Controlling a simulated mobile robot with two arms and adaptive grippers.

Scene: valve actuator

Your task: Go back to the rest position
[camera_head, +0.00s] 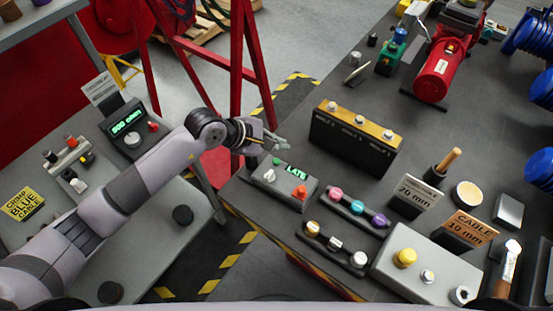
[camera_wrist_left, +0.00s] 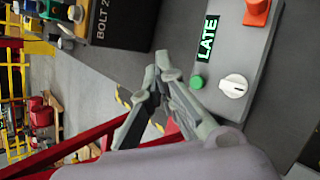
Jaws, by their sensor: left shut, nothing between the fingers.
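My left gripper (camera_head: 277,142) is shut and empty. It hovers over the table's left edge, beside the grey control box (camera_head: 264,179) with the green "LATE" display. In the left wrist view my left gripper (camera_wrist_left: 172,82) shows its fingers together, apart from the box (camera_wrist_left: 246,60). The box carries a green button (camera_wrist_left: 197,82), a white knob (camera_wrist_left: 233,86) and an orange switch (camera_wrist_left: 257,10). My left arm reaches in from the left in the head view. My right gripper is not in view.
A black box with a yellow top (camera_head: 355,135) stands behind the control box. Racks of colored knobs (camera_head: 357,207) and sign holders lie to the right. A second bench (camera_head: 150,225) is under my left arm. A red frame (camera_head: 237,70) stands behind, and striped floor lies between benches.

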